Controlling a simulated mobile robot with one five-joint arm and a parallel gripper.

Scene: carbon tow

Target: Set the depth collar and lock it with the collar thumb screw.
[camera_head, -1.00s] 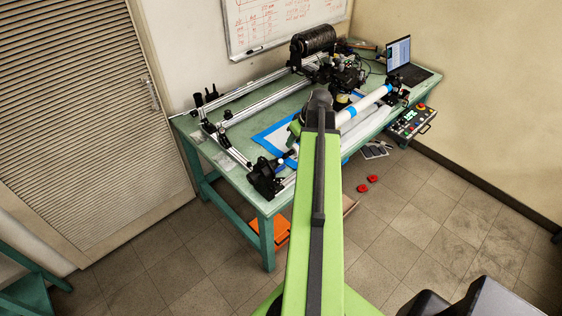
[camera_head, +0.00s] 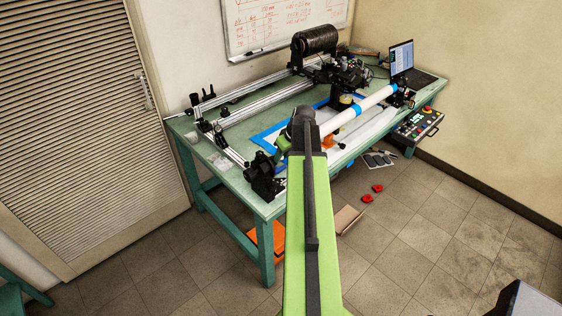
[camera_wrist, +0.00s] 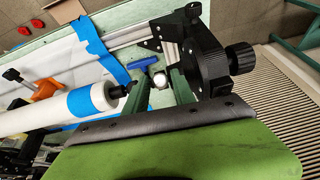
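My gripper (camera_wrist: 158,80) points down over the near left end of the green bench, its two dark green fingers apart. A small pale round knob (camera_wrist: 160,81) shows between the fingers in the wrist view; I cannot tell whether they touch it. A blue T-shaped piece (camera_wrist: 142,63) lies just beyond. The white tube (camera_wrist: 40,114) with a blue band (camera_wrist: 92,98) ends in a black tip left of the fingers. A black end bracket (camera_wrist: 205,55) with a ribbed black knob (camera_wrist: 240,58) stands right of them. I cannot clearly identify the depth collar or its thumb screw.
The white tube (camera_head: 372,101) runs along the bench front, with an orange clamp (camera_head: 328,141) under it. Metal rails (camera_head: 240,108) and black machinery (camera_head: 345,78) stand behind. A laptop (camera_head: 402,60) and control box (camera_head: 418,124) are at right. Red pieces (camera_head: 377,188) lie on the floor.

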